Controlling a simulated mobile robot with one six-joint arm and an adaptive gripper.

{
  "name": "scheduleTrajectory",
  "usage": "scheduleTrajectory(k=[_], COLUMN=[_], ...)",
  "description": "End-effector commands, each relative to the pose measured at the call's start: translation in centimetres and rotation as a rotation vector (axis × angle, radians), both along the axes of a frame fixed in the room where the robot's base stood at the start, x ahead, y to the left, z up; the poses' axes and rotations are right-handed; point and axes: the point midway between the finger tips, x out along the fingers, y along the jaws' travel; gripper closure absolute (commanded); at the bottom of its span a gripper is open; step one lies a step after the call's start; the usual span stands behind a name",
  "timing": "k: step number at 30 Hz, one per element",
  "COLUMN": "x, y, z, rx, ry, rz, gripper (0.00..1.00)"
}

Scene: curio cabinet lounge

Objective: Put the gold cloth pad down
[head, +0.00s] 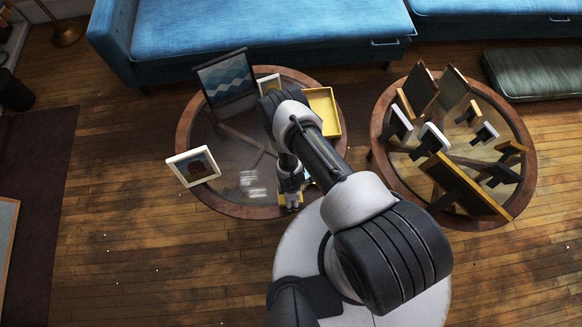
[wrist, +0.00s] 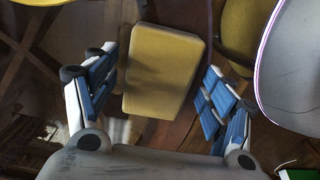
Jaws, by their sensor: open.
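The gold cloth pad (wrist: 162,70) is a flat, rounded rectangle between the spread fingers of my gripper (wrist: 155,82) in the wrist view. Gaps show between the pad and the blue-padded fingers on both sides, so my gripper is open and not clasping it. In the head view my gripper (head: 291,199) points down over the near edge of the left round table (head: 232,208). A bit of gold shows beside the fingertips there; the rest is hidden. The pad appears to lie on or just above the table; the exact contact cannot be told.
The left table also holds a yellow tray (head: 338,118), a wave picture (head: 226,77) and a white-framed picture (head: 193,166). Its left-centre glass is clear. The right round table (head: 377,130) is crowded with several frames. A blue sofa (head: 260,30) stands behind.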

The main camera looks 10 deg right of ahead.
Motion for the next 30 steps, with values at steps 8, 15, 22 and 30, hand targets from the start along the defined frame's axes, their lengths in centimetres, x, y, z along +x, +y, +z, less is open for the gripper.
scheduleTrajectory(k=[8, 15, 22, 30], x=[0.2, 0.2, 0.1, 6.3], y=[0.0, 0.0, 0.0, 1.0], z=[6.5, 10.4, 11.5, 18.0], rx=[0.001, 0.001, 0.000, 0.015], ry=[-0.002, -0.002, -0.002, -0.045], rz=[0.000, 0.000, 0.000, -0.117], gripper=[0.24, 0.24, 0.24, 0.24])
